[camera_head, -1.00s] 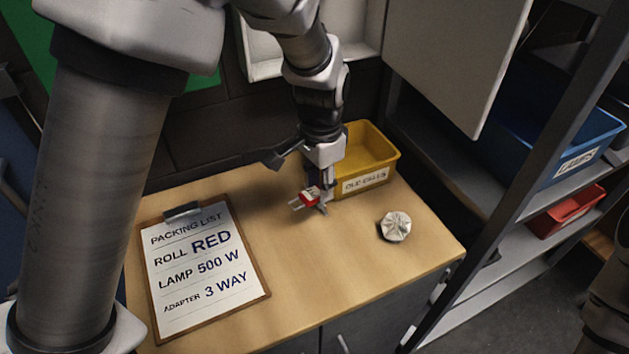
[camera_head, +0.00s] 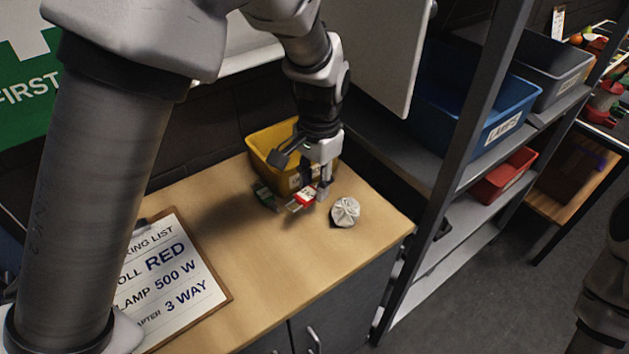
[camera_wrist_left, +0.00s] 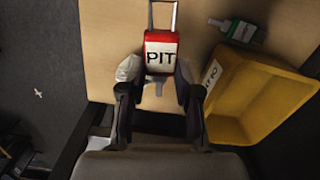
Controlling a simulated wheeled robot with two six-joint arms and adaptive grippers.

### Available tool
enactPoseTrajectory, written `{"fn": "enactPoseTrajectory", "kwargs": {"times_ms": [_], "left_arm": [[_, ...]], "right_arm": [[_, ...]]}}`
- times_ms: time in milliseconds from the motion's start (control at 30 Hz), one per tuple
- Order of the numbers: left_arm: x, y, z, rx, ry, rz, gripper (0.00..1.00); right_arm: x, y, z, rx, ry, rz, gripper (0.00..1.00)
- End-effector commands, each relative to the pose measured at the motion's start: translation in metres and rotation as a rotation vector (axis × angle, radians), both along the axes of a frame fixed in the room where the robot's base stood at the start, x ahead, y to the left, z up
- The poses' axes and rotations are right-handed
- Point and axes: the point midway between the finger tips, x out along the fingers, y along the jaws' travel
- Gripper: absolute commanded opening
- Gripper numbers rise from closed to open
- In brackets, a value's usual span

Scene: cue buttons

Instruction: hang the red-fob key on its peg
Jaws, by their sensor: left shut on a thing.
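The red-fob key (camera_head: 305,196) has a white label reading "PIT" in the left wrist view (camera_wrist_left: 160,55); its metal part points away from the gripper. My left gripper (camera_head: 323,189) is shut on the fob, above the wooden worktop in front of the yellow bin. In the left wrist view the fingers (camera_wrist_left: 158,92) close on the fob's near end. No peg shows in these frames. My right gripper is out of view; only part of the right arm shows at the right edge.
A green-fob key (camera_head: 265,196) lies beside the yellow bin (camera_head: 262,150). A crumpled white ball (camera_head: 345,212) lies right of my left gripper. The packing-list clipboard (camera_head: 212,278) is at left. A white cabinet panel (camera_head: 385,50) hangs above; metal shelves (camera_head: 465,170) stand right.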

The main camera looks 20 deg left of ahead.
Motion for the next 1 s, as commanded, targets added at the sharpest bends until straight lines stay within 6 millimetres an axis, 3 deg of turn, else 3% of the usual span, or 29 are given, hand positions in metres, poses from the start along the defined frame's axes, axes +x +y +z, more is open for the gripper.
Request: {"fn": "enactPoseTrajectory", "kwargs": {"times_ms": [167,367,533,767,1000], "left_arm": [[0.003,0.010,0.001,0.059,0.118,-0.240,0.03],[0.019,0.031,0.014,0.152,0.201,-0.604,0.03],[0.047,0.054,0.043,0.279,0.249,-0.978,0.03],[0.104,0.082,0.124,0.535,0.255,-1.517,0.03],[0.157,0.089,0.237,0.825,0.220,-1.841,0.03]], "right_arm": [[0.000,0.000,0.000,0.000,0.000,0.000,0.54],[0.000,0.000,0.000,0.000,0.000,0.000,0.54],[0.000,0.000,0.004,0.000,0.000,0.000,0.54],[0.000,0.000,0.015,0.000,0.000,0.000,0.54],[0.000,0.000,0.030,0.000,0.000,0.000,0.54]]}}
